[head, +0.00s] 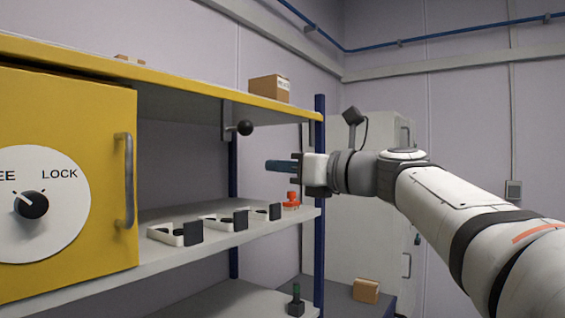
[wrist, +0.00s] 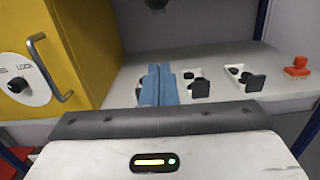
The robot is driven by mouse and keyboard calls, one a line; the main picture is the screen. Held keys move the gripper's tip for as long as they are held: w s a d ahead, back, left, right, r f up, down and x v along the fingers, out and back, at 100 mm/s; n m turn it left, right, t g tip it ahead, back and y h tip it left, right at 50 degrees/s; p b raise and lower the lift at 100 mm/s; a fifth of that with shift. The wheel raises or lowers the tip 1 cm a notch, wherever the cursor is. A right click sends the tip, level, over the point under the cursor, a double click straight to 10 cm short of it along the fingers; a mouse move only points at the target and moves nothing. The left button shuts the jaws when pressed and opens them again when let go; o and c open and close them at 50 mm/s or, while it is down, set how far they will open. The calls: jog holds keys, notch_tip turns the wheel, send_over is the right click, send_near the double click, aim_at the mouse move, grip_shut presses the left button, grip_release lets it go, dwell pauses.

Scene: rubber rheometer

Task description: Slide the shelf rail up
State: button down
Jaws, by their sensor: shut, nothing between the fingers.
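A black ball knob (head: 245,128) sticks out from a grey upright plate (head: 228,120) under the yellow-edged upper shelf, and I take this to be the shelf rail. The dark knob also shows at the top edge of the wrist view (wrist: 157,4). My gripper (head: 268,165) is to the right of the knob and a little lower, apart from it. Its blue fingers (wrist: 157,84) are shut together with nothing between them. They point left in the head view, above the middle shelf (head: 190,214).
A yellow cabinet (head: 85,110) with a grey handle (head: 126,180) and a FREE/LOCK dial (head: 32,205) stands at left. Several white-and-black holders and a red stamp-like object (head: 291,201) sit on the middle shelf. A blue post (head: 319,190) stands near my gripper.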

jog(key=w+a+r+p, duration=0.2)
jog(key=w+a+r, duration=0.1)
jog(key=a+r, duration=0.1)
jog(key=shift+w+a, duration=0.2)
jog(key=shift+w, duration=0.2)
jog(key=shift+r, duration=0.15)
notch_tip(320, 180, up, 5)
jog(key=p, duration=0.6)
jog(key=shift+r, duration=0.15)
jog(key=s+d+f+b, duration=0.5)
jog(key=s+d, duration=0.1)
jog(key=d, duration=0.2)
jog(key=shift+s+d, duration=0.15)
jog(key=shift+s, duration=0.25)
